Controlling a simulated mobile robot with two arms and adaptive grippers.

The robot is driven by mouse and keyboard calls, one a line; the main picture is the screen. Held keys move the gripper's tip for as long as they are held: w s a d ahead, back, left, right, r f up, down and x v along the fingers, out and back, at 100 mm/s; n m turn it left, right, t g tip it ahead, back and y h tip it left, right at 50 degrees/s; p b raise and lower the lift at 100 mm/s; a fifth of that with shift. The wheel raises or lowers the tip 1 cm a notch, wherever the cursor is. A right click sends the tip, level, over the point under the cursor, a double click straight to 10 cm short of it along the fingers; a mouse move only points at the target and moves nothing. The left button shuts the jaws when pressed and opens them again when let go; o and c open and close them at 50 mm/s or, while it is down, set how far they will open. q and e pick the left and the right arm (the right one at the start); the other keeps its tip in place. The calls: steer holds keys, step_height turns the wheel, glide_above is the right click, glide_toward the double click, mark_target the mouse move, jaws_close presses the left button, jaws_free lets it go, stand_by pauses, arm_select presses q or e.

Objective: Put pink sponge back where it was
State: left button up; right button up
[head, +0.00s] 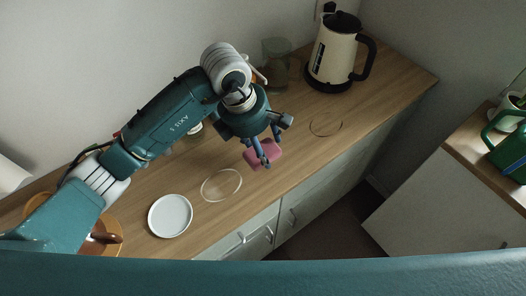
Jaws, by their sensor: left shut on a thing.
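The pink sponge (264,155) is in the head view, near the middle, above the wooden counter. My left gripper (262,153) points down and is shut on the pink sponge, with its fingers partly covering it. I cannot tell exactly how high the sponge is above the counter. Two thin outlined rings lie on the counter: a pale ring (240,184) just left of and below the sponge, and a dark ring (313,127) to its right. My right gripper is not in view.
A white round plate (170,216) lies left of the pale ring. A cream kettle (334,60) with a black handle and a glass jug (277,62) stand at the back. An orange-brown item (106,240) is partly behind my arm. The counter's front edge drops to cabinets.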

mark_target(252, 152)
arm_select(q)
steer(key=x, duration=0.2)
steer(key=a+p+x, duration=0.1)
steer(key=x, duration=0.1)
steer(key=shift+s+f, duration=0.1)
steer(key=shift+s, duration=0.1)
steer(key=shift+f, duration=0.25)
steer(key=o, duration=1.1)
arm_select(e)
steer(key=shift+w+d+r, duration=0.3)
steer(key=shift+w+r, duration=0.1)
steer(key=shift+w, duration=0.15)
arm_select(q)
steer(key=shift+r, duration=0.15)
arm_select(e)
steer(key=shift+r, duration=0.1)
arm_select(q)
steer(key=b+v, duration=0.3)
steer(key=v, duration=0.7)
steer(key=shift+a+r, duration=0.15)
steer(key=shift+r, duration=0.25)
steer(key=shift+a+r, duration=0.15)
steer(key=shift+r, duration=0.4)
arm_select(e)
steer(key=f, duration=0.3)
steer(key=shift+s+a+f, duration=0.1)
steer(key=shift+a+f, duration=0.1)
